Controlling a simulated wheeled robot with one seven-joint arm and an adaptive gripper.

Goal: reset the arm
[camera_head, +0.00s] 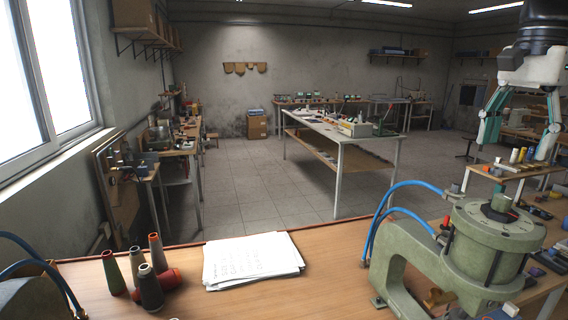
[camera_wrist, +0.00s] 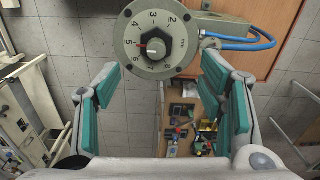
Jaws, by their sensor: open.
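My gripper (camera_head: 518,138) hangs at the upper right of the head view, with its two teal-padded fingers spread apart and nothing between them. In the wrist view my gripper (camera_wrist: 163,112) is also open and empty. A green pneumatic press (camera_head: 497,232) stands on the wooden table at the lower right of the head view, below my gripper and apart from it. Its round numbered dial (camera_wrist: 156,40) shows at the top of the wrist view, beyond the fingertips.
Paper sheets (camera_head: 252,260) and several thread cones (camera_head: 150,287) lie or stand on the near wooden table (camera_head: 320,285). Blue hoses (camera_head: 385,209) rise from the press. A small bench with tools (camera_wrist: 188,125) shows below my fingers. Tiled floor (camera_head: 250,190) is open beyond the table.

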